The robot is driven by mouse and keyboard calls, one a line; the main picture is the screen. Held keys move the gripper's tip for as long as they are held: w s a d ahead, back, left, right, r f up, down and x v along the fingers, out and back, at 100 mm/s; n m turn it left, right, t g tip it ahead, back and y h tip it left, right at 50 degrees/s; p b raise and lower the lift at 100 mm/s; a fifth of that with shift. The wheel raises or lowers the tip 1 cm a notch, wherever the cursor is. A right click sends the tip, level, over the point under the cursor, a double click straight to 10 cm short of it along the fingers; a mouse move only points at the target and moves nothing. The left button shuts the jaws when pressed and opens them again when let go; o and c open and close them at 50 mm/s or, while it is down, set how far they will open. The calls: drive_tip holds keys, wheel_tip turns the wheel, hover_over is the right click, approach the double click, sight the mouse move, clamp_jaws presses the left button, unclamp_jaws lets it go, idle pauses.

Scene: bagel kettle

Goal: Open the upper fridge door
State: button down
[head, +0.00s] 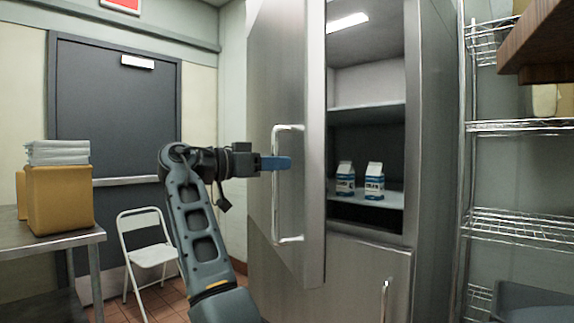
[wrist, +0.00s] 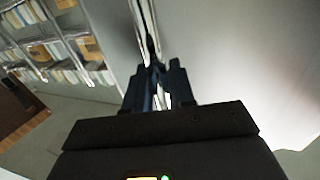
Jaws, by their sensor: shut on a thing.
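The upper fridge door (head: 300,90) stands wide open, swung out to the left. Its long vertical handle (head: 276,205) is on the door's face. My gripper (head: 283,163) is at the handle at mid height, with its blue fingertips across the bar. In the wrist view my gripper (wrist: 160,88) is shut on the handle (wrist: 163,98), beside the pale door face (wrist: 235,60). Inside the fridge, two blue and white cartons (head: 374,181) stand on a shelf (head: 393,200). The exact contact of the fingers on the bar is partly hidden.
The lower fridge door (head: 350,280) is closed. Wire shelving (head: 520,125) stands at the right. A white folding chair (head: 148,250) and a metal table (head: 60,240) with a yellow box (head: 58,200) are at the left. A dark room door (head: 115,110) is behind.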

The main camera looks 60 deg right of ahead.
drive_tip(key=shift+w+a, duration=0.1)
drive_tip(key=c, duration=1.1)
unclamp_jaws()
drive_tip(key=v, duration=0.7)
drive_tip(key=shift+w+a+b, duration=0.25)
drive_tip(key=shift+a+b, duration=0.05)
drive_tip(key=shift+b, duration=0.15)
